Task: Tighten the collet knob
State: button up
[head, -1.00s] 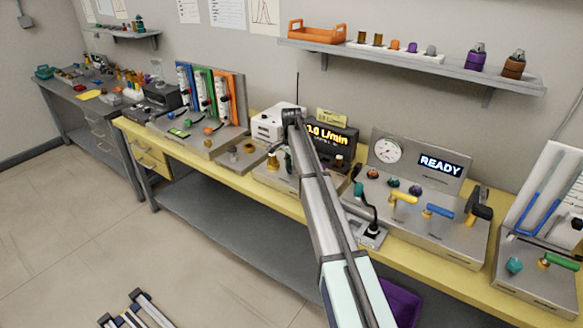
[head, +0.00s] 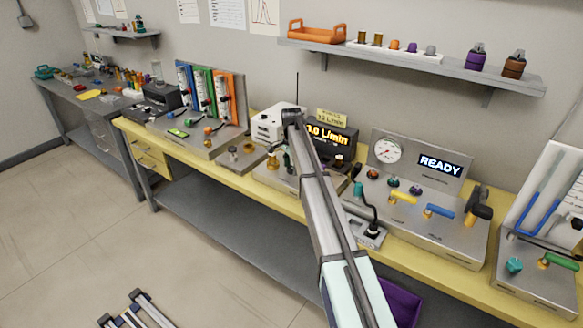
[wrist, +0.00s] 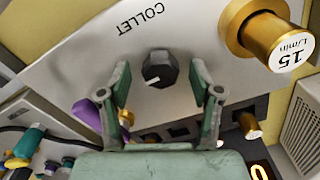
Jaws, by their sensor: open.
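The collet knob (wrist: 160,69) is a black faceted knob with a white pointer line, set on a light metal panel under the word COLLET, which reads upside down in the wrist view. My gripper (wrist: 158,85) is open, with one green finger on each side of the knob. Clear gaps show between both fingers and the knob. In the head view my arm hides the knob, and only a small part of my gripper (head: 288,160) shows beside the arm.
A brass knob marked 15 L/min (wrist: 280,38) sticks out close to the right finger. A purple part (wrist: 88,113) lies behind the left finger. A lit flow display (head: 327,135) and a READY panel (head: 440,164) stand along the yellow bench (head: 212,160).

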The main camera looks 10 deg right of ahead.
aim_at(292, 167)
notch_tip(292, 167, up, 12)
dwell(0.6)
jog(key=s+f+n+g+h+b, duration=0.3)
jog(key=s+f+n, duration=1.2)
jog(key=s+f, duration=2.7)
jog(key=s+f+g+y+p, duration=0.1)
jog(key=s+f, duration=0.3)
jog(key=s, duration=1.3)
jog(key=s+f+m+g+y+p, duration=0.1)
jog(key=s+f, duration=0.3)
jog(key=s, duration=1.3)
jog(key=shift+a+f+g+y+p, duration=0.15)
jog(key=shift+f+g+y+p, duration=0.25)
jog(key=shift+g, duration=0.5)
